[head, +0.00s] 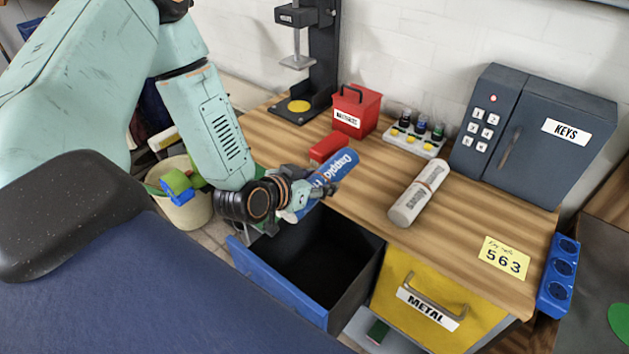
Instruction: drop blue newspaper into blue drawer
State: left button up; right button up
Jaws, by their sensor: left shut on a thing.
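The blue newspaper (338,164) is a rolled tube with white lettering, tilted up to the right. My left gripper (308,196) is shut on its lower end and holds it above the back left part of the blue drawer. The blue drawer (277,285) is pulled open below, with a blue front and a dark interior that looks empty where it shows. My left arm and gripper hide part of the drawer's left side. My right gripper is not in view.
A white rolled newspaper (418,195) lies on the wooden bench (460,230). A yellow METAL drawer (437,305) is right of the open one. A red box (355,111), a bottle tray (415,138) and a grey KEYS safe (533,135) stand behind. A bin (187,212) stands left.

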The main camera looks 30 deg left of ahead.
pick_arm(q)
jog(key=shift+d+f+b, duration=0.1)
jog(key=shift+f+b, duration=0.25)
jog(key=shift+f, duration=0.2)
jog(key=f, duration=0.1)
jog(key=f+b, duration=0.2)
jog(key=shift+w+a, duration=0.3)
jog(key=shift+s+d+f+b, duration=0.1)
jog(key=shift+f+b, duration=0.25)
jog(key=shift+b, duration=0.2)
jog(key=shift+s+d+f+b, duration=0.1)
jog(key=shift+f+b, duration=0.25)
jog(key=shift+b, duration=0.2)
jog(key=shift+w, duration=0.1)
jog(key=o, duration=1)
jog(key=shift+a+f, duration=0.1)
jog(key=shift+a, duration=0.1)
jog(key=o, duration=0.4)
jog(key=shift+d, duration=0.15)
